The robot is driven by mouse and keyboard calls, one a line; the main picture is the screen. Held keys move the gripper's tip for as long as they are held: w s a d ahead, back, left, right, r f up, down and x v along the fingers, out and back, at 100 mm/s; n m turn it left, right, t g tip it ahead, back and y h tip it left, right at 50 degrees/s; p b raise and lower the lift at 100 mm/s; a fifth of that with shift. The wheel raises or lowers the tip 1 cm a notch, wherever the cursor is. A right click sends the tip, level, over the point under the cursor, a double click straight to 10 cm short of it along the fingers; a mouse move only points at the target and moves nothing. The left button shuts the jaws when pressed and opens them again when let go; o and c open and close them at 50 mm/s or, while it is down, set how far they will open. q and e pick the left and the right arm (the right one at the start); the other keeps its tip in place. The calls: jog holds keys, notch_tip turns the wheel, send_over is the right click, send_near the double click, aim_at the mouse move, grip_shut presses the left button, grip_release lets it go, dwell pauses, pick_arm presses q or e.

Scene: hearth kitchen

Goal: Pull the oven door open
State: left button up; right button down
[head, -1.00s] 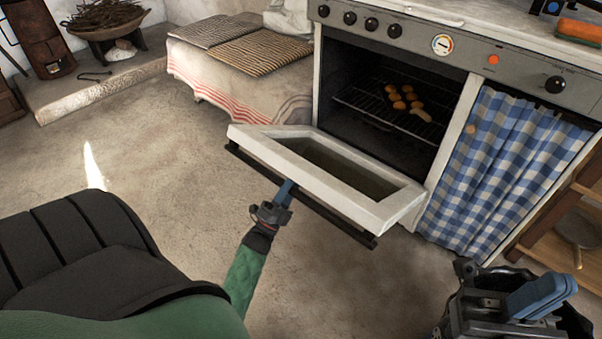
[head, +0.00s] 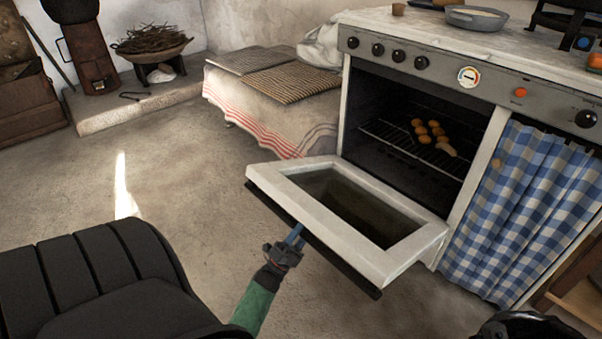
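The white oven door (head: 300,207) is swung down and out from the oven (head: 400,115), close to level, with its inner glass facing up. Its dark handle bar (head: 340,265) runs along the outer edge. My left gripper (head: 295,236) is at the handle bar, its blue fingers closed around it near the middle; the bar and door partly hide the fingertips. My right gripper is out of view; only a dark part of my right arm shows at the bottom right corner.
Several brown rolls (head: 433,131) lie on the rack inside the oven. A blue checked curtain (head: 525,210) hangs right of the oven. A pan (head: 476,18) is on the stovetop. A cloth-covered bench (head: 270,105) stands left. The floor before the door is clear.

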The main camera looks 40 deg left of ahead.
pick_arm(q)
jog(key=shift+d, duration=0.1)
jog(key=shift+s+r, duration=0.1)
dwell(0.4)
jog(key=p+v, duration=0.1)
jog(key=v, duration=0.7)
dwell(0.5)
